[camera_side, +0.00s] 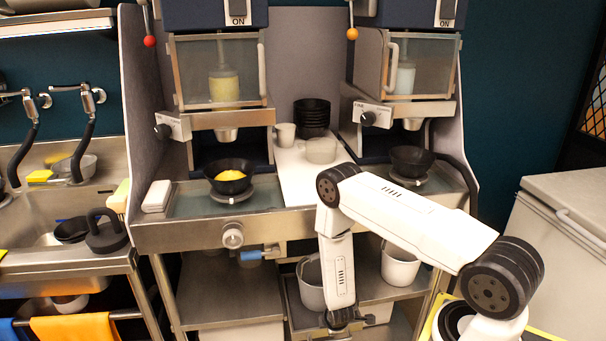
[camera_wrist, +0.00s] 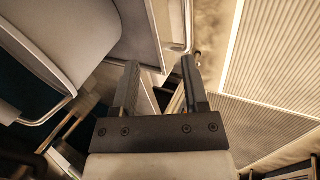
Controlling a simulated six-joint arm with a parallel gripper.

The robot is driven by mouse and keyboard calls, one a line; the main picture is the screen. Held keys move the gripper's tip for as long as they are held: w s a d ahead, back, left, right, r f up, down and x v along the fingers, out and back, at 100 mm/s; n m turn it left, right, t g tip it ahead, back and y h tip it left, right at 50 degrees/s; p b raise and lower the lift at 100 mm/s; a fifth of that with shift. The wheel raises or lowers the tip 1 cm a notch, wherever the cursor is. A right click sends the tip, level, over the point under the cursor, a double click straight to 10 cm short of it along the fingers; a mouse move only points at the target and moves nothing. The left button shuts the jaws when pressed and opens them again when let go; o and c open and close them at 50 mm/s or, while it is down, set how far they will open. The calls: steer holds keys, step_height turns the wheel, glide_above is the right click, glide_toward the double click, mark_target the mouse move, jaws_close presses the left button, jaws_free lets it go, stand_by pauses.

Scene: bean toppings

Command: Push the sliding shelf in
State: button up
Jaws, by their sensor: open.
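The sliding shelf (camera_side: 298,314) is a metal tray low under the counter, in the middle of the side view. It appears to stick out toward the front, and a grey pot (camera_side: 311,287) stands on it. My gripper (camera_side: 345,321) points down at the front right part of the shelf. My forearm hides part of the shelf behind it. Whether the gripper touches the shelf, I cannot tell. In the wrist view my gripper (camera_wrist: 160,68) has its two dark fingers apart, with nothing held between them.
A white bucket (camera_side: 400,265) stands on the lower level right of my forearm. The steel counter (camera_side: 290,222) is above, with a black bowl (camera_side: 230,176) of yellow food and another black bowl (camera_side: 411,161). A sink (camera_side: 40,240) is at left, a white chest (camera_side: 570,215) at right.

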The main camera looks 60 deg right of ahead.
steer(key=s+a+r+t+h, duration=0.3)
steer(key=s+t+h, duration=0.2)
steer(key=t+h, duration=0.2)
step_height(320, 180, down, 14)
steer(key=shift+r+n, duration=0.25)
steer(key=shift+n, duration=0.15)
stand_by(0.4)
steer(key=shift+w+d, duration=0.15)
steer(key=shift+x, duration=3.7)
steer(key=shift+w+r, duration=0.1)
jaws_close()
